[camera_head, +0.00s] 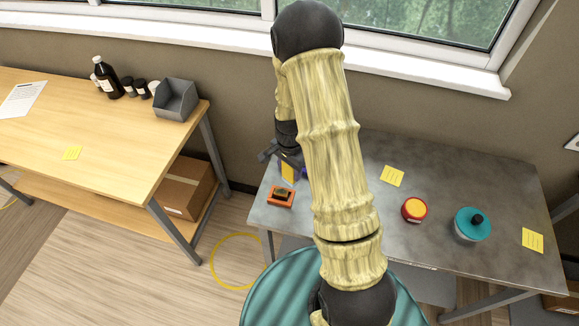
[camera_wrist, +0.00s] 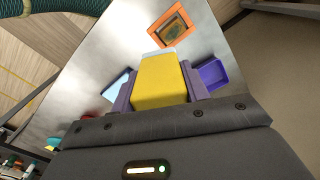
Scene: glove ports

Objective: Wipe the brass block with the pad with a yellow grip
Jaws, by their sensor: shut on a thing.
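The brass block (camera_wrist: 175,34) sits in an orange holder (camera_wrist: 156,27) on the grey metal table; its top looks dark and mottled. In the head view the block (camera_head: 281,193) shows near the table's left front edge. My gripper (camera_wrist: 160,88) is shut on the yellow grip (camera_wrist: 160,80) of the pad, between its purple fingers. A pale strip of the pad (camera_wrist: 152,53) shows past the grip's far end. The grip (camera_head: 288,172) also shows in the head view, just behind the holder. My arm hides part of the table there.
A purple tray (camera_wrist: 211,74) and a pale blue item (camera_wrist: 118,85) lie either side of my gripper. A red round item with a yellow top (camera_head: 414,209), a teal-lidded container (camera_head: 472,224) and yellow notes (camera_head: 392,176) are further right. A wooden bench (camera_head: 110,130) stands left, across a gap.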

